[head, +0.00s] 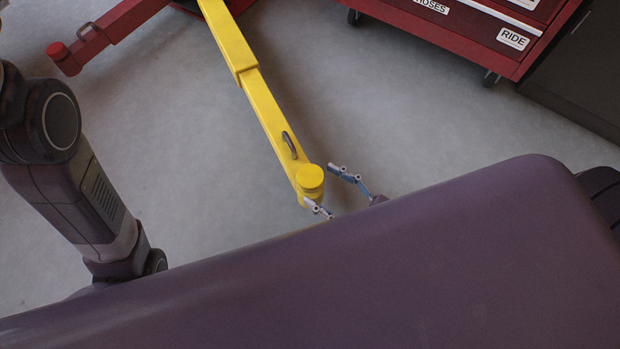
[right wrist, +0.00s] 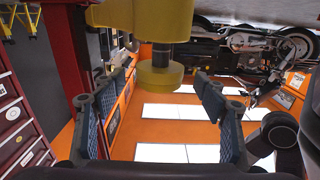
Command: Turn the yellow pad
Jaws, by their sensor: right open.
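The yellow pad (head: 311,178) is a short round disc on the end of a long yellow lift arm (head: 262,95). In the right wrist view the pad (right wrist: 160,77) hangs at upper middle, under a wider yellow part of the arm. My right gripper (head: 320,186) is open, its two blue-grey fingers spread around the pad's near end in the head view. In the right wrist view the open fingers (right wrist: 157,92) stand left and right of the pad, with a visible gap on each side. My left arm shows at the left of the head view; its gripper is out of frame.
A red lift arm (head: 110,30) with a round red pad lies at upper left. A red tool cabinet (head: 480,35) on castors stands at upper right. Grey floor (head: 190,130) is clear on both sides of the yellow arm. A motorcycle (right wrist: 270,45) shows in the right wrist view.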

